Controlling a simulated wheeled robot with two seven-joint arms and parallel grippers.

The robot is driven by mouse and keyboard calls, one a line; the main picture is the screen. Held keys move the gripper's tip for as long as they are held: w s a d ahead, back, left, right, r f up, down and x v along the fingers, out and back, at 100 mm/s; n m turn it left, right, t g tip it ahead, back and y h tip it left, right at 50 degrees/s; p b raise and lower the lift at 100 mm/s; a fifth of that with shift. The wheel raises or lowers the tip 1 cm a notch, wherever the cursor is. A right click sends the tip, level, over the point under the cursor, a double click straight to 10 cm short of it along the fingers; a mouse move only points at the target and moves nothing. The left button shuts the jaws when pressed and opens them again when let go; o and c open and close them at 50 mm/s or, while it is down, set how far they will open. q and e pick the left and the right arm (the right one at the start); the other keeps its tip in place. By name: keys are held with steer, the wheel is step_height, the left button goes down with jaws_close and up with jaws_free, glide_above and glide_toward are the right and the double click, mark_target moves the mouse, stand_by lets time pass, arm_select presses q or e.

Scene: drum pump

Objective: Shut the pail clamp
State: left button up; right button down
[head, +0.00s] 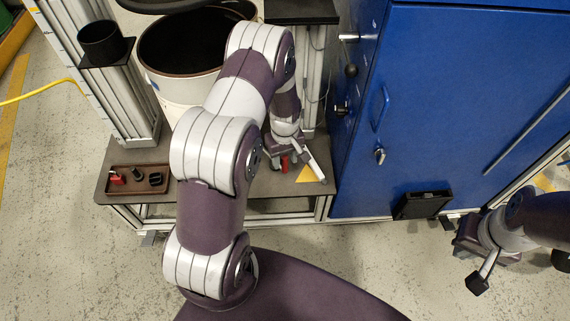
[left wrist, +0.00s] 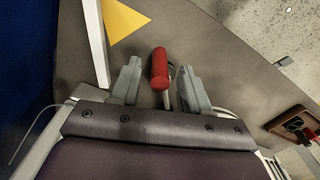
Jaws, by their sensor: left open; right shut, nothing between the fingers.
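The pail clamp shows as a red handle (head: 284,164) on a metal stem, low at the front of the grey bench. In the left wrist view the red grip (left wrist: 160,68) lies between the two spread fingers of my left gripper (left wrist: 161,84), with a gap on its left and its right finger close by. In the head view my left gripper (head: 283,160) reaches down over the handle. The rest of the clamp is hidden. The white pail (head: 178,90) with a dark opening stands behind, partly covered by my arm. My right gripper (head: 463,246) is shut and empty, far right.
A brown tray (head: 112,186) with a red item and small black parts sits at the bench's left; it also shows in the left wrist view (left wrist: 284,119). A yellow triangle (head: 306,175) lies beside the handle. A blue cabinet (head: 460,100) stands close on the right. A black cup (head: 101,42) stands left of the pail.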

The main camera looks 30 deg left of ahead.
arm_select(q)
steer(key=shift+f+b, duration=0.3)
steer(key=shift+f, duration=1.1)
jaws_close()
steer(key=shift+w+d+r+n+p, duration=0.15)
steer(key=shift+w+r+n+p, duration=0.15)
steer(key=shift+n+p, duration=0.6)
steer(key=shift+w+n+p, duration=0.2)
steer(key=shift+n+p, duration=0.2)
steer(key=shift+w+f+n, duration=0.15)
steer(key=shift+f+n, duration=0.15)
jaws_free()
